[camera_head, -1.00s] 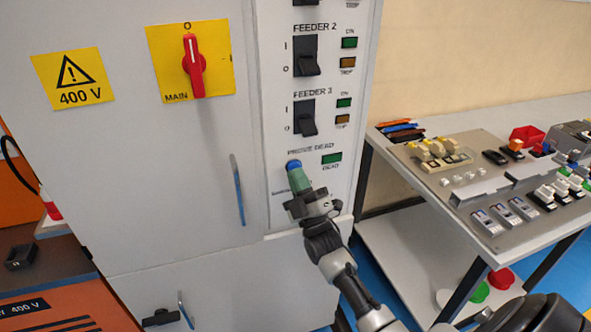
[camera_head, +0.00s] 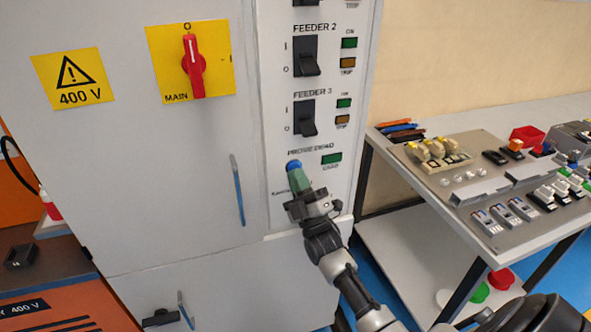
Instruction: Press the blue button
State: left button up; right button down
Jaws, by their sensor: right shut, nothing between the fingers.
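The blue button (camera_head: 293,164) is on the light panel of the grey cabinet, under the label "PROBE DEAD". Only its upper part shows above my right gripper's fingers. My right gripper (camera_head: 297,178) is shut, with green fingertips just below and in front of the button, pointing up at it. I cannot tell whether the tips touch it. My left gripper is not in view.
A green lamp (camera_head: 331,159) sits right of the button. The feeder 3 switch (camera_head: 305,118) is above it, and the red main switch (camera_head: 194,66) is at upper left. A cabinet handle (camera_head: 237,190) is to the left. A table (camera_head: 374,140) with electrical parts stands at right.

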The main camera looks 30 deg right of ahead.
jog(key=shift+w, duration=0.2)
dwell(0.5)
jog(key=shift+w+d+b, duration=0.1)
jog(key=shift+w+b, duration=0.1)
jog(key=shift+b, duration=0.15)
jog(key=shift+s+r, duration=0.1)
jog(key=shift+s, duration=0.25)
jog(key=s+a+p, duration=0.1)
jog(key=s+p, duration=0.2)
jog(key=s, duration=0.3)
jog(key=shift+a, duration=0.3)
